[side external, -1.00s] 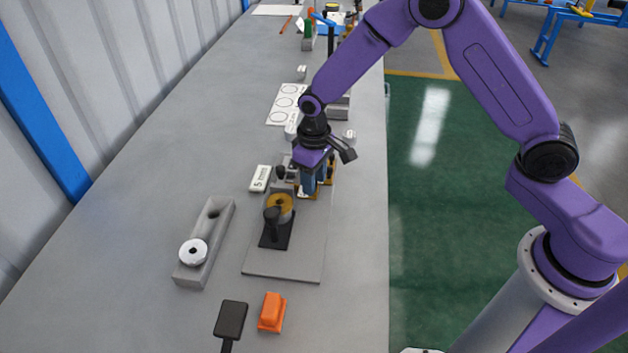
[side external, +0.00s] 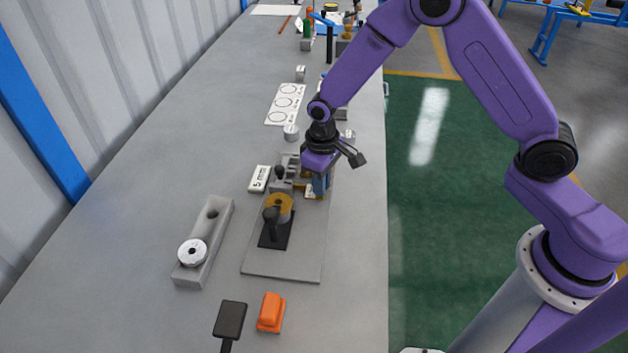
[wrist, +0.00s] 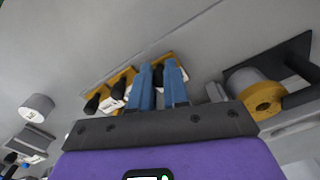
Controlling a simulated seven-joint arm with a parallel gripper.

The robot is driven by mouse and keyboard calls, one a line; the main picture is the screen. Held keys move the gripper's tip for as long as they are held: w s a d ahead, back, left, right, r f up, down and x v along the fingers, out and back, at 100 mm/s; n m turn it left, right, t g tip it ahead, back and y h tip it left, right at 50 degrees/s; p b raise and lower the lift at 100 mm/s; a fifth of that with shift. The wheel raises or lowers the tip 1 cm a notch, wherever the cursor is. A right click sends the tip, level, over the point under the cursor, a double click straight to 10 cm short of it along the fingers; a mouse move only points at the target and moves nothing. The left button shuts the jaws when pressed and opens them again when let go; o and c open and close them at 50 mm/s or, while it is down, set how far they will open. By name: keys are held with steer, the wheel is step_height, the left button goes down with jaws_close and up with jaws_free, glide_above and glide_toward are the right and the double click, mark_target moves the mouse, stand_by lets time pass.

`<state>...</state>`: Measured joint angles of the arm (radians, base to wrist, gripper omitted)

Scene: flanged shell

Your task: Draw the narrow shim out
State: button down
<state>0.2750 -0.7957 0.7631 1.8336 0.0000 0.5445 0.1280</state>
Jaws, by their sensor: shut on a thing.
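My gripper (side external: 319,188) is low over the far part of a grey base plate (side external: 283,263). In the wrist view its two blue fingers (wrist: 160,68) are shut around a black-handled shim with a yellow plate (wrist: 166,57). Whether it is the narrow one I cannot tell. Other yellow shims (wrist: 120,80) with black handles and white labels stand in a row to its left. The flanged shell (side external: 280,204), with a yellow flange, sits beside a black clamp (side external: 269,218); it also shows at right in the wrist view (wrist: 258,92). The fingertips are partly hidden in the side view.
A white "5 mm" block (side external: 259,179) lies left of the plate. An orange block (side external: 271,312) and a black paddle (side external: 231,319) lie in front. The bench left of them is clear.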

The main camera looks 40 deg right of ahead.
steer(key=shift+s+d, duration=0.55)
steer(key=c, duration=1.1)
jaws_free()
steer(key=shift+d, duration=0.1)
steer(key=shift+r, duration=0.1)
steer(key=shift+r, duration=0.35)
step_height(320, 180, up, 17)
steer(key=shift+f, duration=0.2)
